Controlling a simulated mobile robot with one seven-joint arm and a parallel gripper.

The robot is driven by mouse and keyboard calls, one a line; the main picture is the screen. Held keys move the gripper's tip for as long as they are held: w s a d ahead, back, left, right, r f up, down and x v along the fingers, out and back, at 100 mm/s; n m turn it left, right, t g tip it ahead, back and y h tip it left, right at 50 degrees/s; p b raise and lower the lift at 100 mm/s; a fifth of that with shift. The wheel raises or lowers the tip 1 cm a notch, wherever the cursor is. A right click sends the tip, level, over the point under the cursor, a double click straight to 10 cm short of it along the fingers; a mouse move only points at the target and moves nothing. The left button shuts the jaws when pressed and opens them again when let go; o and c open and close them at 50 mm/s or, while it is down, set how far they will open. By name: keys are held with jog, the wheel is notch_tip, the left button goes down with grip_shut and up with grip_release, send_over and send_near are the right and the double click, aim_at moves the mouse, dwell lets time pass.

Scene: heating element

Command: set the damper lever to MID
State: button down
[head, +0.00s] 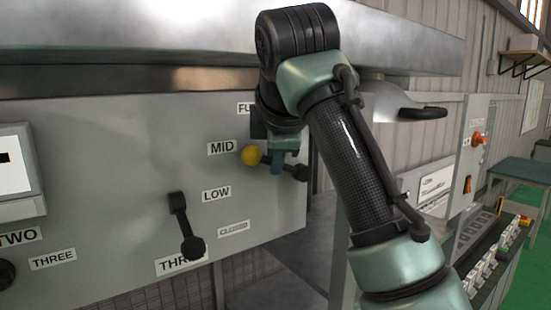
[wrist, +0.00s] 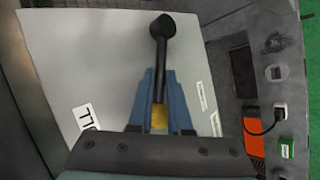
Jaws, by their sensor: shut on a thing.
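The damper lever has a yellow ball knob (head: 250,155) at its left end and a black hub (head: 298,172) at its right. The knob is beside the MID label (head: 222,147), and the lever points roughly at it. My gripper (head: 278,160) is shut on the lever between knob and hub, hiding part of the shaft. In the wrist view the lever's black hub (wrist: 164,26) is beyond the fingertips. Its shaft runs down between my blue fingers (wrist: 160,78), with some yellow of the knob showing near the palm.
The LOW label (head: 216,194) and CLOSED label (head: 233,228) are below MID. Another black lever (head: 180,220) is on the same grey panel (head: 100,120), lower left. A metal ledge (head: 180,40) overhangs above. A control box (head: 470,150) stands right.

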jog(key=shift+r, duration=0.1)
jog(key=c, duration=1.1)
grip_release()
jog(key=shift+d, duration=0.1)
jog(key=shift+s, duration=0.1)
jog(key=shift+b+v, duration=2.9)
jog(key=shift+v, duration=3.5)
